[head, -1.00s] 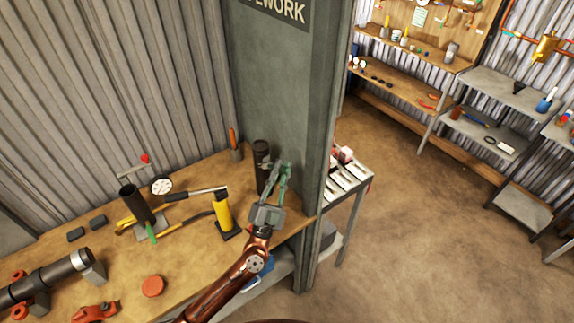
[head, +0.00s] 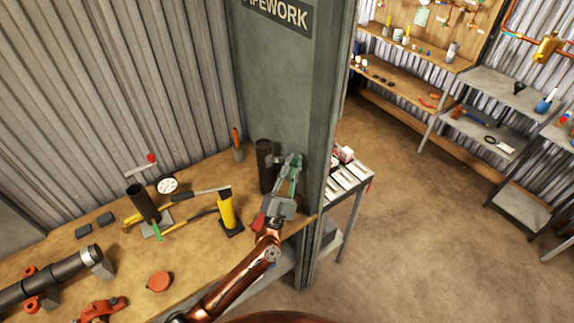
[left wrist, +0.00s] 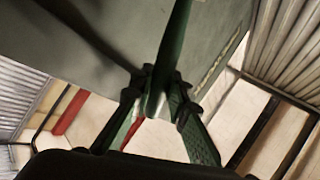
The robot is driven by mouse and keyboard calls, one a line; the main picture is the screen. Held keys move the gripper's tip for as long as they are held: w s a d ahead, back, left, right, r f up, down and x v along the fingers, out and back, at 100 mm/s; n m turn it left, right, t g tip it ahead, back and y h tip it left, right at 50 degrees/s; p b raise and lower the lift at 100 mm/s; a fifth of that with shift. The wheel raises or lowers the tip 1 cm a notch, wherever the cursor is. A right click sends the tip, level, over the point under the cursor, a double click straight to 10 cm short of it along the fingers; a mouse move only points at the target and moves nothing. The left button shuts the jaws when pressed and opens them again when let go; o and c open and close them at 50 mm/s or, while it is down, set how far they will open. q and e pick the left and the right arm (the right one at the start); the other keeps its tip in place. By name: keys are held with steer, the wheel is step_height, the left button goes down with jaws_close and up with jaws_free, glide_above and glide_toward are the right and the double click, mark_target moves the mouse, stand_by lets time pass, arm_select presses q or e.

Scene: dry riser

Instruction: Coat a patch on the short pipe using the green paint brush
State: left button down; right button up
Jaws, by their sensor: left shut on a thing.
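My left gripper (head: 290,165) is at the bench's right end, beside the grey column. It is shut on a dark green, slender thing, apparently the green paint brush, which also shows between the fingers in the left wrist view (left wrist: 175,50). Its bristles cannot be made out. A dark upright cylinder (head: 265,165) stands just left of the gripper. Another short dark pipe (head: 142,203) stands tilted in the picture at mid-bench, with a green thing (head: 157,231) at its foot. I cannot tell which one is the short pipe. My right gripper is not in view.
The wooden bench (head: 205,265) also holds a yellow-handled tool (head: 228,212), a gauge (head: 167,186), a red disc (head: 159,282) and a long pipe (head: 45,280) at left. The grey column (head: 290,90) rises close behind the gripper. Open floor lies to the right.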

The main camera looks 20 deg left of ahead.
arm_select(q)
steer(key=shift+w+d, duration=0.15)
steer(key=shift+w, duration=0.05)
steer(key=shift+s+d+p, duration=0.4)
steer(key=shift+d+p, duration=0.1)
steer(key=shift+p, duration=0.05)
steer(key=shift+s+d+p, duration=0.55)
steer(key=shift+s+d, duration=0.2)
steer(key=shift+d, duration=0.2)
steer(key=shift+s+d+p, duration=0.55)
steer(key=shift+s+d, duration=0.15)
steer(key=shift+d, duration=0.2)
